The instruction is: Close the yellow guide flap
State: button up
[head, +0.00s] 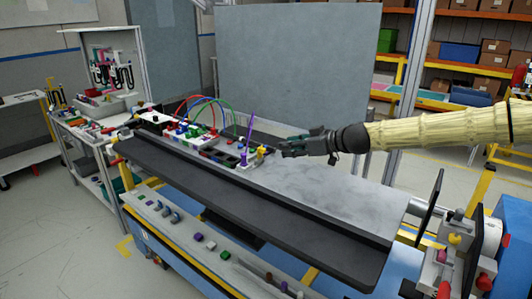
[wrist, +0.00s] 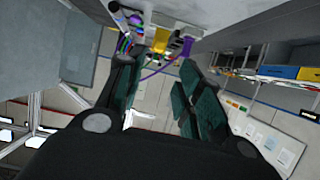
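A small yellow part (head: 262,151), which looks like the guide flap, stands near the right end of the row of parts on the dashboard module (head: 200,140). In the wrist view the yellow flap (wrist: 161,39) shows beyond the fingers, near the top, with a purple part to its right. My gripper (head: 284,147) is just right of the yellow part in the head view, apart from it as far as I can tell. In the wrist view my gripper (wrist: 156,66) has its two dark green fingers spread with nothing between them. The flap's exact angle is too small to tell.
A purple upright part (head: 247,143) stands left of the yellow one. Red, green and blue cables (head: 208,104) arch over the module farther left. The grey surface (head: 330,190) below my gripper is bare. A grey panel (head: 300,60) stands behind.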

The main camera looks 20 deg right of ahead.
aim_at(265, 150)
jog(key=shift+w, duration=0.1)
jog(key=shift+p+x, duration=0.6)
jog(key=shift+x, duration=4.3)
grip_shut()
jog(key=shift+a, duration=0.1)
